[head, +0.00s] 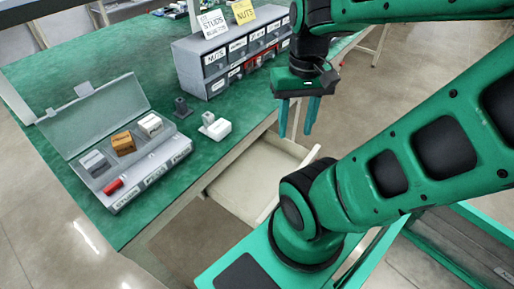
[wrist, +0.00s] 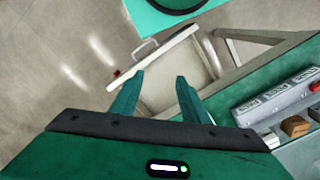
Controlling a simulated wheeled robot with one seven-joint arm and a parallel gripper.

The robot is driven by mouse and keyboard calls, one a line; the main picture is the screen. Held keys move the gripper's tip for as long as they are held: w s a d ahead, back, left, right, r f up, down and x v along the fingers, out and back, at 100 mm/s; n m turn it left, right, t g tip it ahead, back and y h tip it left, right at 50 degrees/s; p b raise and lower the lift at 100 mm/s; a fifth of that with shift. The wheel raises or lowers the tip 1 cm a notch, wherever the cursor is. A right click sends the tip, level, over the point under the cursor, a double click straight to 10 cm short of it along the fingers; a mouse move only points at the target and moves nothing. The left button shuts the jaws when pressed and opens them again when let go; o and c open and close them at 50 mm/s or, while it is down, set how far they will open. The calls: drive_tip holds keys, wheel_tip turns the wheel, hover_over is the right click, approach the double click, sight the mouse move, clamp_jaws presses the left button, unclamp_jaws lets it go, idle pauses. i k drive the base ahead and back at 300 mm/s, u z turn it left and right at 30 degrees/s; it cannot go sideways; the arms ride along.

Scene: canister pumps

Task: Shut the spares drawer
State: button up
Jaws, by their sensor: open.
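The spares drawer (head: 246,172) is pulled out from under the green-topped bench. It is cream coloured, and the part of its inside that I see looks empty. My base and arm hide part of its front in the head view. In the wrist view the drawer (wrist: 198,62) lies beyond my fingers, with its pale front (wrist: 165,52) and a bar handle (wrist: 144,46) on the outer side. My gripper (head: 296,132) is open, pointing down, empty and above the drawer region. In the wrist view the gripper (wrist: 160,79) has its fingers apart, overlapping the drawer; contact cannot be told.
On the bench (head: 130,225) stand an open grey case (head: 100,105) with several small blocks, a white part (head: 216,127), a dark part (head: 182,107) and a grey labelled drawer cabinet (head: 190,60) with signs. My base is close to the drawer front. Bare floor lies at left.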

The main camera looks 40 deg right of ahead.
sight(248, 187)
drive_tip(key=k, duration=1)
drive_tip(key=z, duration=0.65)
drive_tip(key=i, duration=0.85)
drive_tip(key=u, duration=0.05)
drive_tip(key=k, duration=0.95)
drive_tip(key=u, duration=0.3)
